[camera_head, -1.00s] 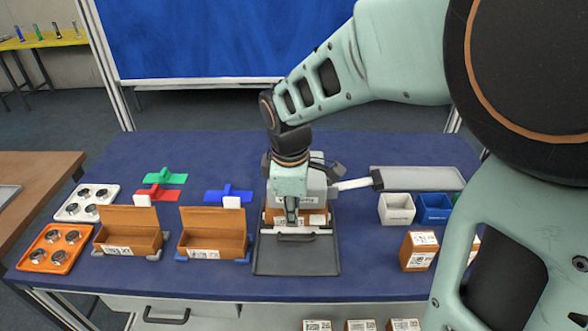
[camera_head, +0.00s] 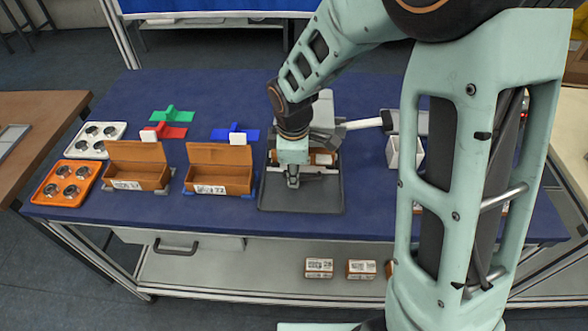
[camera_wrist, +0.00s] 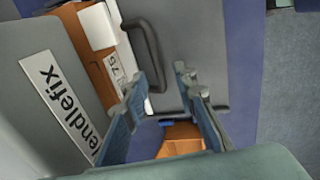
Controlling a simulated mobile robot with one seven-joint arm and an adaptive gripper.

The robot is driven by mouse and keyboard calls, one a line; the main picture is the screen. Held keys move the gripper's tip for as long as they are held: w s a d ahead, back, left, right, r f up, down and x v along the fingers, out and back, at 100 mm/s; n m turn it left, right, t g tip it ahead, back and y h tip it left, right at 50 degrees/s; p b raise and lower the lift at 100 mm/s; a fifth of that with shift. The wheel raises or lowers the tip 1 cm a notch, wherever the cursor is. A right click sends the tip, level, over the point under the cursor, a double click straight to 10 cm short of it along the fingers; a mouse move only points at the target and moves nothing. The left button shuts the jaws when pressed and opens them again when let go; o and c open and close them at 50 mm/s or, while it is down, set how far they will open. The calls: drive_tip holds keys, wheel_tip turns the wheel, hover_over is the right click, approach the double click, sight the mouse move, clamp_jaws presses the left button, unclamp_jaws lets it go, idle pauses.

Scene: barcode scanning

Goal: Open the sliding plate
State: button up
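The sliding plate (camera_head: 325,197) is a flat dark grey sheet in front of the scanning device (camera_head: 322,118); it also shows in the wrist view (camera_wrist: 193,25). Its dark bar handle (camera_wrist: 150,55) stands near the device end of the plate. My gripper (camera_head: 292,182) is low over the plate at the handle. In the wrist view my gripper (camera_wrist: 160,82) has its two fingers apart, with the lower end of the handle near the fingertips. I cannot tell whether they touch. A brown labelled box (camera_wrist: 105,60) is inside the device behind the handle.
Two open brown boxes (camera_head: 137,172) (camera_head: 218,178) stand left of the plate. Orange (camera_head: 72,182) and white (camera_head: 96,137) trays of round metal parts are farther left. A white bin (camera_head: 404,153) is at right, partly hidden by my arm. Small boxes (camera_head: 319,267) lie on the lower shelf.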

drive_tip(key=shift+f, duration=0.1)
clamp_jaws()
idle(0.3)
